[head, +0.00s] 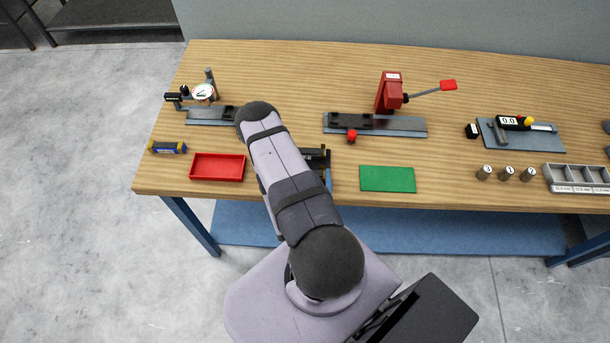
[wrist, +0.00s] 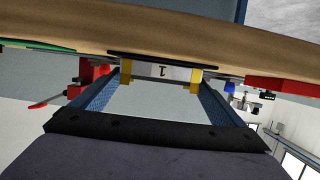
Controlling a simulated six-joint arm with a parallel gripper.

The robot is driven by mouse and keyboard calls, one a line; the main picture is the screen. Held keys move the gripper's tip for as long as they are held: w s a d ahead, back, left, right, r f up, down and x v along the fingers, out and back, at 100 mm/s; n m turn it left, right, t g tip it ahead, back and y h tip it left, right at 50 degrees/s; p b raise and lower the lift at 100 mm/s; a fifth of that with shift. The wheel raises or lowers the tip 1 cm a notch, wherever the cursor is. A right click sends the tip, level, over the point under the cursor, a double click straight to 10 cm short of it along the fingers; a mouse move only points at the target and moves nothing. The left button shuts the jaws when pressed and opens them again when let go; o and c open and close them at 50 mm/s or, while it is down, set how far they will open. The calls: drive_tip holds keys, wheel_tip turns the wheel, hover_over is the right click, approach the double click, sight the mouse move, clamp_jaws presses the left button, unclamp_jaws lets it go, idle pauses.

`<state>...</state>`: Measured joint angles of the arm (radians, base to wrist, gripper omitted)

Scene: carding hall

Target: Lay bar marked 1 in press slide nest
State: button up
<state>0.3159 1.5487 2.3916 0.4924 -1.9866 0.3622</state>
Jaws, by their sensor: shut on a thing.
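The bar marked 1 (wrist: 163,73) shows in the wrist view as a pale piece with its digit upside down. My gripper (wrist: 160,77) is shut on it, with a yellow piece at each fingertip. In the head view my gripper (head: 318,160) is partly hidden by my arm, low over the front of the bench, left of the green mat. I cannot make out the bar there. The press (head: 390,92) is red with a lever. Its slide (head: 350,121), with dark blocks and a red knob (head: 351,135), lies behind and right of my gripper. I see nothing in the nest clearly.
A red tray (head: 217,168), a blue-and-yellow piece (head: 167,147) and a dial gauge stand (head: 204,92) are on the left. The green mat (head: 387,179) is bare. Small cylinders (head: 508,172), a grey compartment tray (head: 578,176) and a digital gauge (head: 511,122) stand right.

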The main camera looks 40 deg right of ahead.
wheel_tip(320, 180, up, 10)
drive_tip(key=p, duration=0.7)
drive_tip(key=shift+m+g+h, duration=0.3)
drive_tip(key=shift+m+h, duration=0.1)
drive_tip(key=shift+m, duration=0.1)
drive_tip(key=b+x, duration=0.1)
drive_tip(key=x, duration=0.1)
drive_tip(key=f+b+x, duration=0.1)
drive_tip(key=b+x, duration=0.1)
drive_tip(key=x, duration=0.1)
drive_tip(key=b+x, duration=0.2)
drive_tip(key=shift+d+f, duration=0.15)
drive_tip(key=shift+f, duration=0.3)
drive_tip(key=w+d+b, duration=0.4)
drive_tip(key=d+b, duration=0.1)
drive_tip(key=d, duration=0.3)
wheel_tip(320, 180, up, 6)
drive_tip(key=n+b, duration=0.1)
drive_tip(key=b, duration=0.5)
hover_over(351, 124)
drive_tip(key=shift+y, duration=0.4)
drive_tip(key=shift+f+p, duration=1.05)
drive_tip(key=shift+f, duration=2.25)
drive_tip(key=shift+f+p, duration=0.5)
drive_tip(key=shift+f, duration=1.35)
